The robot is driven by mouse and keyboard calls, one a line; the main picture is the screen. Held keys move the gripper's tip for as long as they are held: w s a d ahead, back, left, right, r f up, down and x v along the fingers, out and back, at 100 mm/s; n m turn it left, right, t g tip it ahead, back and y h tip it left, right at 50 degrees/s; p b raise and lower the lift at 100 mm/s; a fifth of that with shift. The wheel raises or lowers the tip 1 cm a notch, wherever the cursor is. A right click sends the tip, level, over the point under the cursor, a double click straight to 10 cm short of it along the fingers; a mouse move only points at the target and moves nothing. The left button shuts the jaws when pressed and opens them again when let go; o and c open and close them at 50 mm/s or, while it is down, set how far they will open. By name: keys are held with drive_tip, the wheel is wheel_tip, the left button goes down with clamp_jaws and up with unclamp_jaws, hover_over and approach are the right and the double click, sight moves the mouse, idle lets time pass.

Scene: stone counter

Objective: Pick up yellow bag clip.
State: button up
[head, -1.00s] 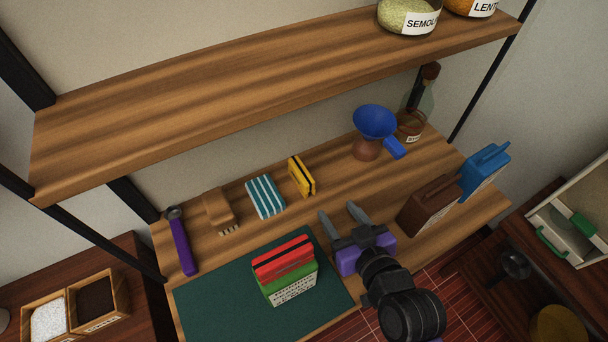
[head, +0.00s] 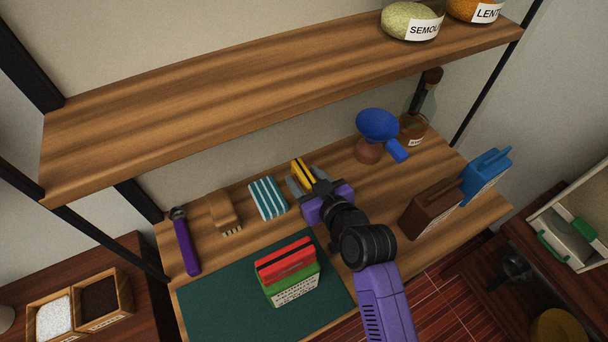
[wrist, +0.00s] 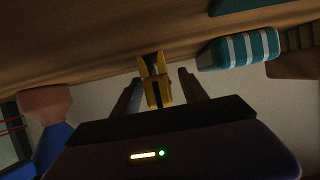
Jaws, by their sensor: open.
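The yellow bag clip (head: 301,172), with a dark stripe, stands on the wooden shelf board to the right of a teal striped item. It also shows in the wrist view (wrist: 156,84), between the two fingers. My gripper (head: 304,182) is at the clip with its fingers apart, one on each side. In the wrist view the gripper (wrist: 158,88) shows a gap between the clip and the right finger. The left finger is very close to the clip, and I cannot tell whether it touches. In the head view the gripper hides the clip's lower part.
The teal striped item (head: 268,199) is close on the left, with a brown brush (head: 226,211) beyond it. A blue funnel (head: 378,124) stands behind right. A red and green item (head: 288,272) stands on the green mat (head: 215,308). The upper shelf (head: 250,108) overhangs behind.

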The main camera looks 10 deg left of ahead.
drive_tip(key=shift+w+a+f, duration=0.2)
drive_tip(key=shift+w, duration=0.1)
clamp_jaws()
drive_tip(key=shift+r, duration=0.1)
